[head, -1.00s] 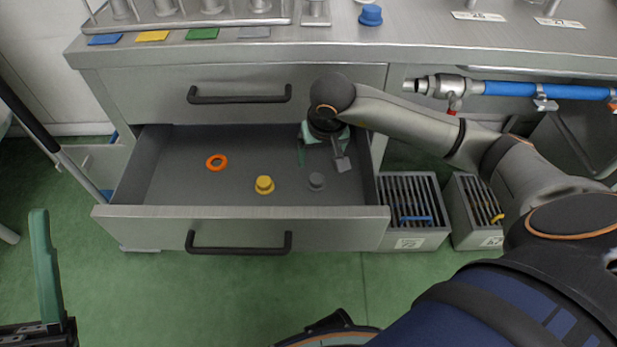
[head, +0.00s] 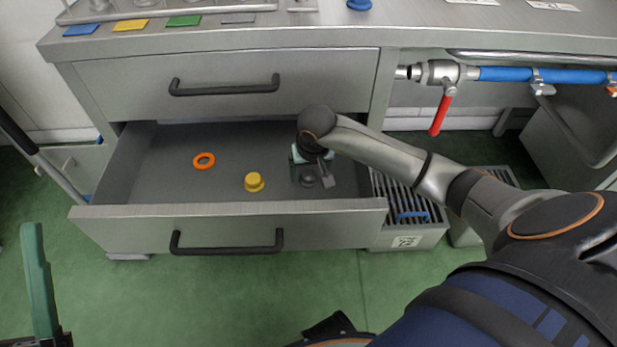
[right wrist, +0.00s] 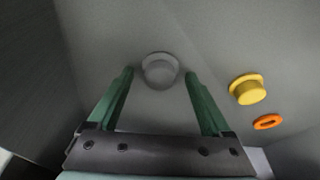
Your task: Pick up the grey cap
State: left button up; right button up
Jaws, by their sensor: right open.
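The grey cap (right wrist: 160,70) lies on the floor of the open lower drawer (head: 230,209). In the head view the grey cap (head: 307,181) is partly hidden by my right gripper (head: 310,178). In the right wrist view my right gripper (right wrist: 160,84) is open, with its two green fingers on either side of the line to the cap. The cap shows just beyond and between the fingertips; I cannot tell whether they touch it. One green finger of my left gripper (head: 38,280) shows at the lower left of the head view, over the floor.
In the drawer a yellow cap (head: 254,182) and an orange ring (head: 204,160) lie left of the grey cap. The shut upper drawer (head: 225,85) and the worktop (head: 420,32) are above. A red-handled valve (head: 440,110) and a slatted crate (head: 405,238) are to the right.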

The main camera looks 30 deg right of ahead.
grip_shut()
dwell(0.7)
